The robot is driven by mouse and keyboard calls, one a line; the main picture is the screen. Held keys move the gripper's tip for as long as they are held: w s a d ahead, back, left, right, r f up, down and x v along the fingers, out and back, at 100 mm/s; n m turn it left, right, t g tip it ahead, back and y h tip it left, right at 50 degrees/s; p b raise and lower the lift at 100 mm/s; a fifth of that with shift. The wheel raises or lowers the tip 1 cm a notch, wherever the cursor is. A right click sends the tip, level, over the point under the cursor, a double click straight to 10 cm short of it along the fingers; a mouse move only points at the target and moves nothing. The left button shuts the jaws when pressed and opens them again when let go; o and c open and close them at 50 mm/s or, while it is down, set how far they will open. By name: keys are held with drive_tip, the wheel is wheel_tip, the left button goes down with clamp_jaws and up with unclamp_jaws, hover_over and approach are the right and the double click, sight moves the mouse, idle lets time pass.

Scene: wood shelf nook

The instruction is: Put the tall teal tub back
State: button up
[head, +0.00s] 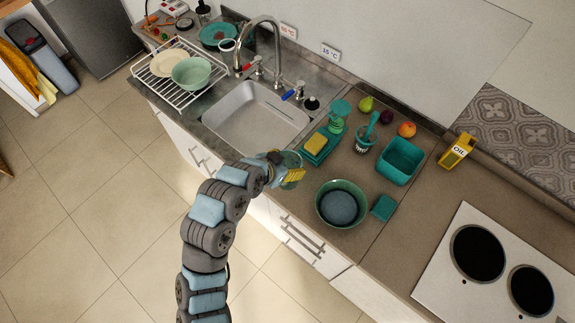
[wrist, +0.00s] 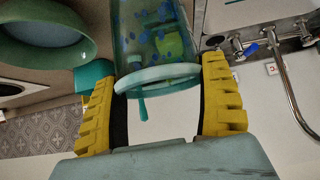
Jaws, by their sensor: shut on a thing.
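A tall, translucent teal tub with blue spots (wrist: 152,35) is between the yellow fingers of my gripper (wrist: 160,70) in the wrist view. Its pale rim lies nearest the palm. In the head view my gripper (head: 284,169) is at the counter's front edge, right of the sink, and is shut on this tub (head: 291,158). The arm and fingers hide much of the tub there. I cannot tell whether its base touches the counter.
The sink (head: 255,116) and dish rack (head: 180,73) lie left. Counter between tray and bowl is clear.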

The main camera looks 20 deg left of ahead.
sight(292, 165)
drive_tip(key=shift+w+a+f, duration=0.2)
drive_tip(key=shift+w+f, duration=0.5)
drive_tip(key=shift+f, duration=0.2)
wheel_tip(292, 165, down, 2)
drive_tip(key=shift+s+f+p, duration=0.1)
drive_tip(key=shift+p, duration=0.35)
drive_tip(key=shift+f, duration=0.4)
drive_tip(key=o, duration=1.2)
drive_tip(key=shift+f, duration=0.1)
drive_tip(key=shift+c, duration=0.2)
drive_tip(key=shift+r, duration=0.25)
drive_tip(key=v, duration=1.1)
drive_tip(key=shift+s+r+b, duration=0.25)
drive_tip(key=shift+s+b, duration=0.05)
drive_tip(key=shift+b, duration=0.1)
